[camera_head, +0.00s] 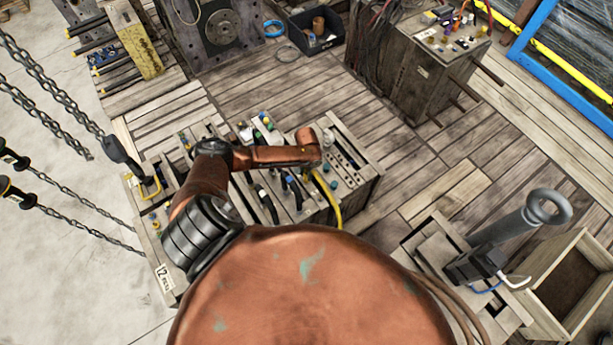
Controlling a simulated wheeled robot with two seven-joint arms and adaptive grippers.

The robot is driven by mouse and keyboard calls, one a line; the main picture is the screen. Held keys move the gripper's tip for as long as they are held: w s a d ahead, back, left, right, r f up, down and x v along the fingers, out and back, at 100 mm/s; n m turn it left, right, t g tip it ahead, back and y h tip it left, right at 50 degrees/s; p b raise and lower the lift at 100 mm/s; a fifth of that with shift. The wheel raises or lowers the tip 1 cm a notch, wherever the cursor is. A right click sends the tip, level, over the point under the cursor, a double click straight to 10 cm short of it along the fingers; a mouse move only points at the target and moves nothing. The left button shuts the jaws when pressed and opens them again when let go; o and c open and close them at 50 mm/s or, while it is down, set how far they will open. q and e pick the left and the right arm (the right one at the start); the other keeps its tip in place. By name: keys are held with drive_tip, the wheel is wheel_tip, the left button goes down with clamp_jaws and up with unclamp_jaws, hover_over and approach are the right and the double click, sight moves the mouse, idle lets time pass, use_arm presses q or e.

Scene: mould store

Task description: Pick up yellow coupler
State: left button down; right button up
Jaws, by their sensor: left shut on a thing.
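My copper-coloured left arm reaches in over a wooden box of couplers (367,188). My left gripper (314,172) is at the end of that arm, low over the box and mostly hidden by the wrist. It is shut on the yellow coupler (331,199), whose curved yellow length shows just below the wrist, at the box's near right part. The exact grip is too small to see. My right gripper is not in view.
Several dark and coloured fittings (267,203) stand in the box close to the gripper. Chains (52,110) hang at the left. A wooden cabinet (418,78) stands behind. A grey ringed tool (510,228) and an open crate (545,322) are at the right. Plank floor between is clear.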

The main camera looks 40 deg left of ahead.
use_arm(q)
wheel_tip(320, 180, up, 10)
drive_tip(key=shift+r+p, duration=0.1)
drive_tip(key=shift+p, duration=0.65)
drive_tip(key=shift+d, duration=0.1)
idle(1.4)
